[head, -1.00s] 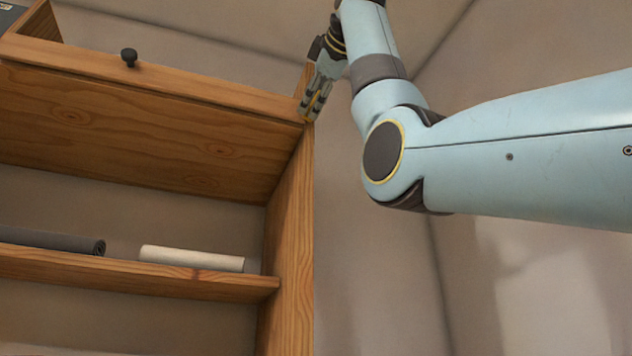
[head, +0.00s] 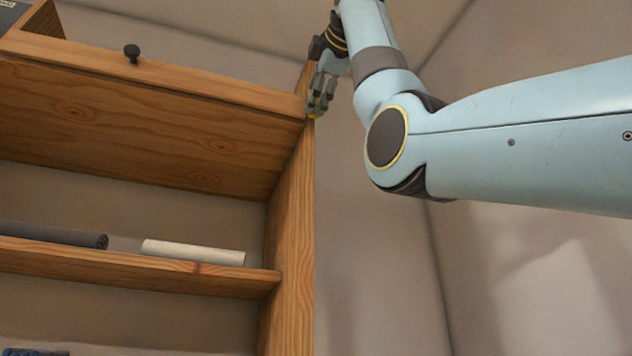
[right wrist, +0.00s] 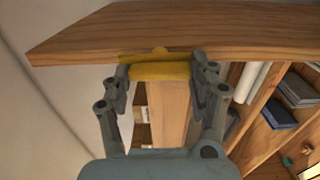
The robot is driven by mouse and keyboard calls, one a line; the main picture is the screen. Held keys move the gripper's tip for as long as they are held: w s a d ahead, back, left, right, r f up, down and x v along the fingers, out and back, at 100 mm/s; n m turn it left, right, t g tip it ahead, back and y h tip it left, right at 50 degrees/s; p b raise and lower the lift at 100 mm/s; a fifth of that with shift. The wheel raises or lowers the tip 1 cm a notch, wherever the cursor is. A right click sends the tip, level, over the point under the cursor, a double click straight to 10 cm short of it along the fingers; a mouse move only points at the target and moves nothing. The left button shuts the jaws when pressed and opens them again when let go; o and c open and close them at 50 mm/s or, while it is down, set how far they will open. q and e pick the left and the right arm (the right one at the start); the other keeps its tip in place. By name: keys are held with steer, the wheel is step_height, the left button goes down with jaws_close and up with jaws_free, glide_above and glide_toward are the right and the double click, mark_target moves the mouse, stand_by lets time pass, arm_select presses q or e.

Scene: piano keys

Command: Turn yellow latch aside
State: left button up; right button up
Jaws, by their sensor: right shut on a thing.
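The yellow latch (right wrist: 160,71) lies across the end of the upright wooden panel, right under a wooden board, in the right wrist view. My right gripper (right wrist: 161,77) is shut on the latch, with one finger at each end of it. My left gripper is not in view.
A black knob (head: 132,53) is on the cabinet's upper front. A dark roll (head: 50,236) and a white roll (head: 193,252) lie on the shelf (head: 130,270). Books (right wrist: 290,90) show in the right wrist view. Room right of the cabinet is clear.

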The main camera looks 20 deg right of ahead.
steer(key=o, duration=1.2)
steer(key=s, duration=1.2)
steer(key=shift+d, duration=0.15)
steer(key=shift+w+f, duration=0.1)
